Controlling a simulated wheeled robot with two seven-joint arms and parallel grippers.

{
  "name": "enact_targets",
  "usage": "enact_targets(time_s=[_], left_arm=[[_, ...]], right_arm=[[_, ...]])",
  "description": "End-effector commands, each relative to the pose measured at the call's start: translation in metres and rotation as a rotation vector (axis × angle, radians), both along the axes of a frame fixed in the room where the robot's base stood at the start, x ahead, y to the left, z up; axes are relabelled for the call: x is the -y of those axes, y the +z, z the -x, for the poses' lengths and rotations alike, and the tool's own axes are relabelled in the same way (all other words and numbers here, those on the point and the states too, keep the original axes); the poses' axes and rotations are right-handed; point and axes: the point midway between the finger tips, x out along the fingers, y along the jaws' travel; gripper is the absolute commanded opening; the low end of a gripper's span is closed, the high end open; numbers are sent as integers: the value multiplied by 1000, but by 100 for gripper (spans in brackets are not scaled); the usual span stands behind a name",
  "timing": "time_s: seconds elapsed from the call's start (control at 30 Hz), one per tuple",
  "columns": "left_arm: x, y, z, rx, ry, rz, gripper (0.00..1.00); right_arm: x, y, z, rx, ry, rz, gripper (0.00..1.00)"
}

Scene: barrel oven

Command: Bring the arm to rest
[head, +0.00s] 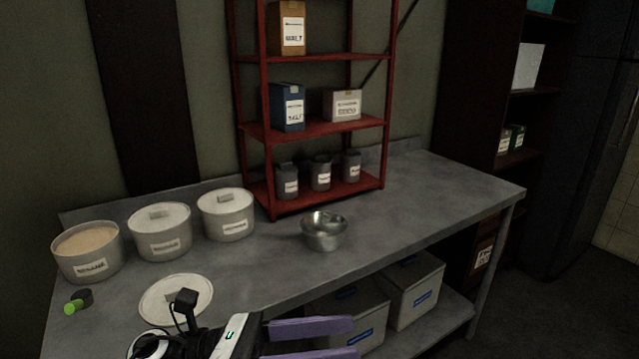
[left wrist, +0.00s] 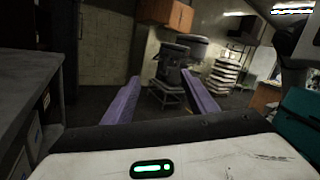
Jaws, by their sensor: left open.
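My left gripper (head: 335,339) shows at the bottom of the head view, in front of the grey table's front edge. Its two purple fingers are apart with nothing between them. The fingers also show in the left wrist view (left wrist: 160,103), spread and empty, pointing across the open room. My right gripper is in neither view.
The grey table (head: 400,215) carries a metal bowl (head: 324,236), an open tub (head: 87,258), two lidded tubs, a loose lid (head: 176,299) and a red shelf rack (head: 310,130). Bins (head: 410,290) stand below. Dark equipment (left wrist: 172,75) stands across the floor.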

Motion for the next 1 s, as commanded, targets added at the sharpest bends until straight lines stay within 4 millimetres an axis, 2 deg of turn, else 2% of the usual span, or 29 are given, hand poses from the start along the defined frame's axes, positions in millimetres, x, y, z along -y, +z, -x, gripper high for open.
enact_targets(time_s=[0.03,0.07,0.17,0.23,0.33,0.47,0.5,0.6,0.73,0.77,0.8,0.9,1.0], left_arm=[[-2,-1,-7,-213,80,132,52],[-7,-3,-15,-338,130,207,52],[-35,-27,-40,-769,289,462,52],[-62,-62,-51,-1077,400,644,52],[-102,-129,-49,-1482,550,894,52],[-140,-214,-16,-1894,720,1176,52],[-149,-239,-1,-2006,769,1261,52],[-165,-292,43,-2237,888,1454,52],[-176,-337,96,-2441,1013,1653,52],[-177,-343,105,2432,-1015,-1661,52],[-178,-351,116,2379,-1004,-1639,52],[-180,-362,134,2297,-985,-1607,52],[-180,-365,139,2272,-978,-1597,52]], right_arm=[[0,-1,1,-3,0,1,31],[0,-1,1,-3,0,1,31],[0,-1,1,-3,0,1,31],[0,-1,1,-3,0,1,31],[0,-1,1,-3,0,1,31],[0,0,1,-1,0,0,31],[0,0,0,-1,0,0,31],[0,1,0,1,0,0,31],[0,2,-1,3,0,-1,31],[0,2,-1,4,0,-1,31],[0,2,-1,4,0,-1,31],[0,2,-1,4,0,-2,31],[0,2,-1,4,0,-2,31]])
